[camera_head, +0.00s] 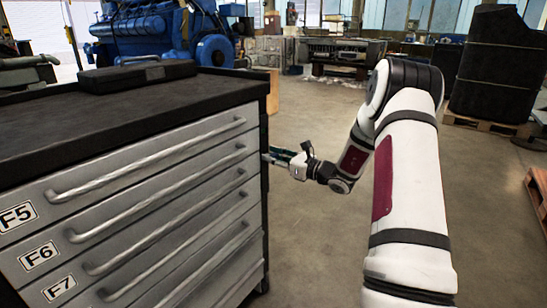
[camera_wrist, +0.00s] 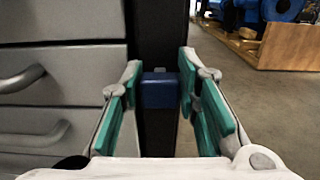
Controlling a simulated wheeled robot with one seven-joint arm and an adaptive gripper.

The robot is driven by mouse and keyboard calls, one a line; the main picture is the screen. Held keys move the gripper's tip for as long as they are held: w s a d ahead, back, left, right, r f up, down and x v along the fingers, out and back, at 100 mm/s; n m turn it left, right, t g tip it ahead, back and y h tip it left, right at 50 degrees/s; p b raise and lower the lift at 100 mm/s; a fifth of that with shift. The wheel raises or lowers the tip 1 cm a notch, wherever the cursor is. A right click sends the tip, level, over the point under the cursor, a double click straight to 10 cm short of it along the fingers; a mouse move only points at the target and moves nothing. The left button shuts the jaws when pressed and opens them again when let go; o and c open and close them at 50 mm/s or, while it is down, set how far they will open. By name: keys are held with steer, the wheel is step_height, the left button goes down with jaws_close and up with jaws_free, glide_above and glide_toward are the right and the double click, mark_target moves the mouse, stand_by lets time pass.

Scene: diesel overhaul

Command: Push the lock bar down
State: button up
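The drawer cabinet (camera_head: 140,190) stands at the left in the head view, with its drawers shut. In the wrist view a dark vertical strip (camera_wrist: 160,40) runs along the cabinet's edge beside the drawer fronts. A blue block (camera_wrist: 160,92) sits on this strip; it looks like part of the lock bar. My gripper (camera_head: 272,156) is at the cabinet's right front edge. In the wrist view my gripper (camera_wrist: 161,85) has its teal-padded fingers spread, one on each side of the blue block. I cannot tell whether the pads touch it. The block is hidden in the head view.
Drawer handles (camera_wrist: 35,135) jut out just left of my fingers. A black case (camera_head: 135,75) lies on the cabinet top. A blue engine (camera_head: 150,30) stands behind. A wooden pallet (camera_head: 490,130) is at the far right. The floor right of the cabinet is open.

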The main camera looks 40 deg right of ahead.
jaws_close()
steer(key=shift+f+b, duration=0.45)
steer(key=shift+f, duration=0.95)
steer(key=o, duration=0.7)
jaws_free()
steer(key=shift+f, duration=0.1)
steer(key=shift+s+d, duration=0.15)
steer(key=shift+s, duration=0.15)
steer(key=v, duration=1.1)
steer(key=shift+s, duration=0.2)
